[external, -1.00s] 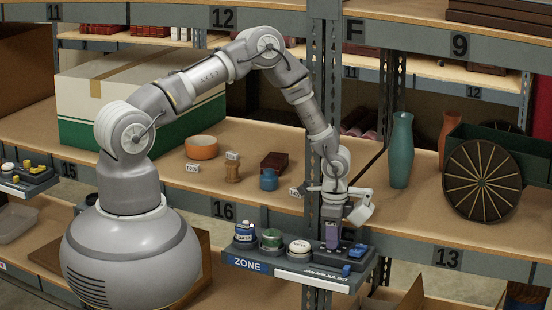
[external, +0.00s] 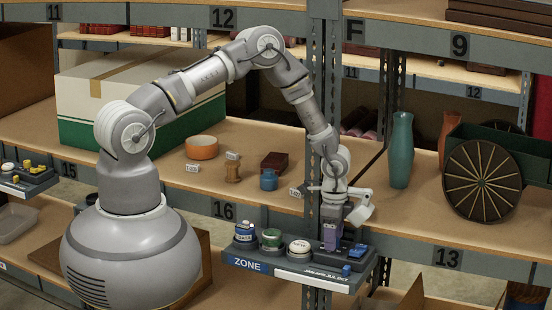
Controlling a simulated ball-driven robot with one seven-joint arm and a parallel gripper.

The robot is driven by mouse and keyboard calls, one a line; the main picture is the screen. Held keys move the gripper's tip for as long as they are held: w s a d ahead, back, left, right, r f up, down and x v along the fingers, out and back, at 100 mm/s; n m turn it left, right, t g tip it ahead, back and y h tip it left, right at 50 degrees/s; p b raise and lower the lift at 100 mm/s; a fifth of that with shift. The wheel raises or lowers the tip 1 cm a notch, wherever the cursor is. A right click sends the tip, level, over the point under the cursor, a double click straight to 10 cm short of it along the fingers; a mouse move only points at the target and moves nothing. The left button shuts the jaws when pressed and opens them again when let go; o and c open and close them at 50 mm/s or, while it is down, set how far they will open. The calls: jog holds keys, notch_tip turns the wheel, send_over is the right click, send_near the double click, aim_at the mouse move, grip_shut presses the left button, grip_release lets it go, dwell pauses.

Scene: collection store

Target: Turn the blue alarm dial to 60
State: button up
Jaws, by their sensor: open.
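The control panel (external: 290,270) labelled ZONE is fixed to the front of the shelf. At its left end is a blue dial (external: 245,234) with a pale band; its scale marks are too small to read. My gripper (external: 331,240) points down over the right half of the panel, well to the right of the blue dial. It is open. A purple upright piece (external: 330,236) shows right at the fingers; I cannot tell whether it belongs to the panel or the gripper, or whether they touch.
Between the blue dial and my gripper are a green dial (external: 271,239) and a white round knob (external: 299,247). Small blue switches (external: 356,250) lie to the right. Above stand a small blue jar (external: 269,180), a teal vase (external: 401,150) and a spoked wheel (external: 482,181).

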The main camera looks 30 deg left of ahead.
jog(key=r+p, duration=0.1)
jog(key=r, duration=0.3)
jog(key=r+p, duration=0.2)
jog(key=r, duration=0.1)
jog(key=shift+s+r, duration=0.2)
jog(key=shift+r, duration=0.2)
